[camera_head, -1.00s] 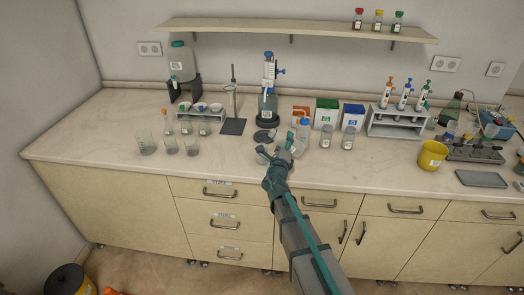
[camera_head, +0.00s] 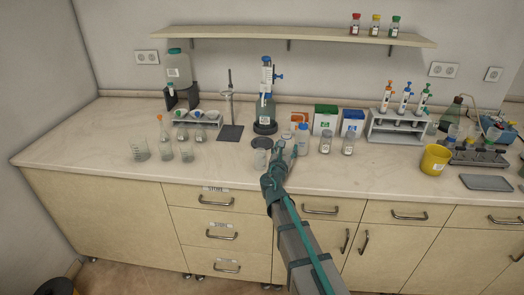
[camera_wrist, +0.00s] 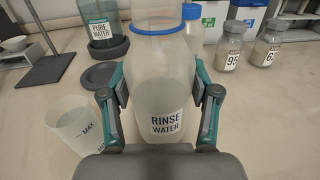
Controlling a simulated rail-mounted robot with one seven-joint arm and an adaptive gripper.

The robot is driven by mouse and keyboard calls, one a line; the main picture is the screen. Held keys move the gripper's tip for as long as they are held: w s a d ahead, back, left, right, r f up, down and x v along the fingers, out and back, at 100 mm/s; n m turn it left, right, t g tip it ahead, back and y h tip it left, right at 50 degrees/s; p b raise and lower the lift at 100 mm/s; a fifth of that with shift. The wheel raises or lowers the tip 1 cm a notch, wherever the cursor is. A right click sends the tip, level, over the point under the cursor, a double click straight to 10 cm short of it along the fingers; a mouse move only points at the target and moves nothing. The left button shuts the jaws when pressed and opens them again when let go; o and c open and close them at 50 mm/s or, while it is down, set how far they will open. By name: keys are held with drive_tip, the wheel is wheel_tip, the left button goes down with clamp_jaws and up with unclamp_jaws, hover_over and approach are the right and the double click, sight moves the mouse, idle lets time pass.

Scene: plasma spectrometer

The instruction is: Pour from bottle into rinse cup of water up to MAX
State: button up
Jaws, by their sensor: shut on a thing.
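The clear bottle labelled RINSE WATER (camera_wrist: 163,95) stands upright between the two fingers of my gripper (camera_wrist: 161,95) in the wrist view. My gripper is shut on its sides. The bottle has a blue ring around its open neck. In the head view, my gripper (camera_head: 279,158) is at the front middle of the counter and partly hides the bottle. The rinse cup (camera_wrist: 76,138), a clear cup with a MAX mark, stands apart to the left of the bottle. It also shows in the head view (camera_head: 260,158). Its water level is not clear.
A blue-capped bottle (camera_wrist: 192,20) stands close behind the held bottle. The PURE WATER bottle (camera_wrist: 100,22) and a dark disc (camera_wrist: 101,74) are behind the cup. Two labelled jars (camera_head: 325,143) (camera_head: 348,145) stand to the right. The counter's front strip (camera_head: 225,172) is clear.

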drive_tip(key=shift+r, duration=0.1)
wheel_tip(320, 180, up, 3)
drive_tip(key=shift+f+p, duration=0.1)
drive_tip(key=shift+p, duration=1.05)
